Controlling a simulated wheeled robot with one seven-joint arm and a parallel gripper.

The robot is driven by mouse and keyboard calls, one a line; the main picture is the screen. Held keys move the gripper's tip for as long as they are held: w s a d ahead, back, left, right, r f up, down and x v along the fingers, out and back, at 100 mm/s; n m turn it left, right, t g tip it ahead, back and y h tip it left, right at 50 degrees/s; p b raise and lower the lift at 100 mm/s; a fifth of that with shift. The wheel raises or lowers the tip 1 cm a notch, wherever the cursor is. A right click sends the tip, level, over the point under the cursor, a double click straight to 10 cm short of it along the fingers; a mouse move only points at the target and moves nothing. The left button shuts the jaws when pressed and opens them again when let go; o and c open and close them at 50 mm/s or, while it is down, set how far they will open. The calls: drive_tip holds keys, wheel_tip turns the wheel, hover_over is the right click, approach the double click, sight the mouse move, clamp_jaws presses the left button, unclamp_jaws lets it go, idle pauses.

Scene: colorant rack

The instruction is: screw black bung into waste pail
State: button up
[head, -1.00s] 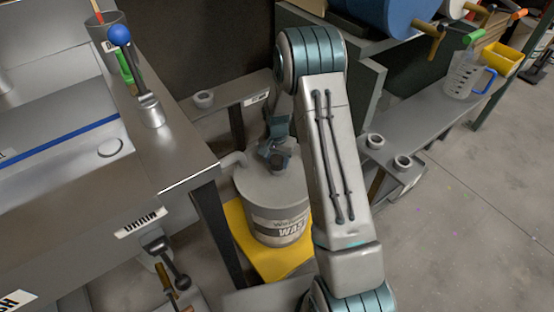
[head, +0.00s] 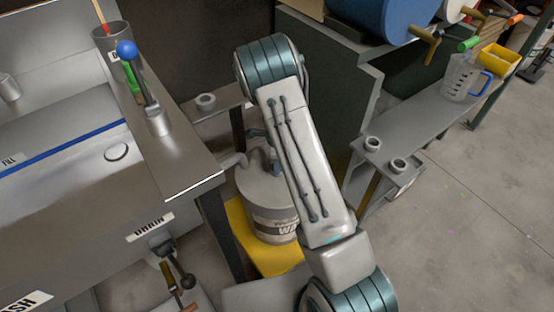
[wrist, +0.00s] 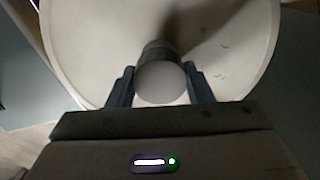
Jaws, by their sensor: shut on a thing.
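The waste pail (head: 262,188) is a grey-white drum with a label reading "WA...", standing on a yellow base at the middle of the head view. A bent spout shows at its left top. In the wrist view the pale round pail top (wrist: 90,45) fills the background. My gripper (wrist: 160,70) is over the pail top, its two fingers shut on a round, short plug, the bung (wrist: 160,82). The bung has a pale grey end facing the camera and a darker side. I cannot tell how deep it sits in the opening. My arm hides most of the gripper in the head view.
A steel sink bench (head: 170,175) stands close left of the pail, with a blue-knobbed lever (head: 127,50). A grey shelf (head: 420,115) at right holds a clear jug (head: 460,78) and small cups. A yellow bin (head: 498,60) is behind. Open floor lies at right.

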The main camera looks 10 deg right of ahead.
drive_tip(key=o, duration=0.9)
drive_tip(key=shift+o, duration=0.2)
drive_tip(key=n+b, duration=0.1)
drive_tip(key=n, duration=0.5)
drive_tip(key=shift+f+b, duration=0.1)
drive_tip(key=shift+b, duration=0.25)
drive_tip(key=n, duration=0.4)
drive_tip(key=shift+b, duration=0.4)
drive_tip(key=n, duration=0.3)
drive_tip(key=shift+n, duration=0.4)
